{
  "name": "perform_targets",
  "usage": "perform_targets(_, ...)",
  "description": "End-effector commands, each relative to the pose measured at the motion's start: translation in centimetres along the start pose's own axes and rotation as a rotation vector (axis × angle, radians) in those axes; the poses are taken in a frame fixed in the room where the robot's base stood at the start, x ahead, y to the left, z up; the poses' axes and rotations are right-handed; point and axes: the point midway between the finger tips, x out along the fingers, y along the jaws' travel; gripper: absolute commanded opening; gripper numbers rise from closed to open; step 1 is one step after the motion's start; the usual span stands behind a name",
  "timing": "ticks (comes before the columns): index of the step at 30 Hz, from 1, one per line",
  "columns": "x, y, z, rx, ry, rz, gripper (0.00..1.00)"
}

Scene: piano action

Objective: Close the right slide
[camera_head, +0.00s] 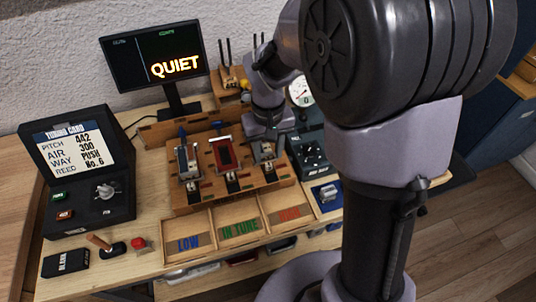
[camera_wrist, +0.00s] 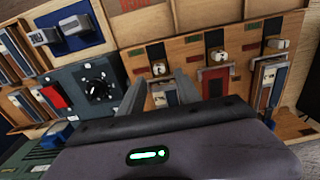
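The right slide (camera_head: 264,152) is a small metal-framed piece at the right end of the wooden block (camera_head: 190,199) in the head view. In the wrist view, which looks from the far side, the right slide (camera_wrist: 163,94) is the leftmost of three. My gripper (camera_wrist: 159,78) is open there, with one finger on each side of this slide. I cannot tell whether the fingers touch it. In the head view my gripper's body (camera_head: 267,118) stands over the slide's back end and hides part of it. How far the slide stands open is unclear.
The red middle slide (camera_head: 225,153) and the left slide (camera_head: 187,160) stand beside it. A dark box with a knob (camera_head: 312,152) is close on the right. A front tray (camera_head: 205,230) has labelled compartments. A monitor (camera_head: 153,56) reads QUIET. A card stand (camera_head: 70,150) is at left.

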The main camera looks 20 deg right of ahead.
Motion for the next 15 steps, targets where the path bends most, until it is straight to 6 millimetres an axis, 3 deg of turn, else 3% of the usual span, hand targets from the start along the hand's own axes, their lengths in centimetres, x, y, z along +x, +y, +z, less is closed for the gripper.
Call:
perform_targets(1,-2.6,0.0,-0.1,0.000,0.006,0.000,0.40)
perform_targets(6,-8.4,0.0,-0.1,0.000,0.005,0.000,0.40)
perform_targets(10,-11.5,0.0,-0.1,0.000,0.004,0.000,0.40)
perform_targets(15,-13.4,0.0,0.0,0.000,0.003,-0.001,0.40)
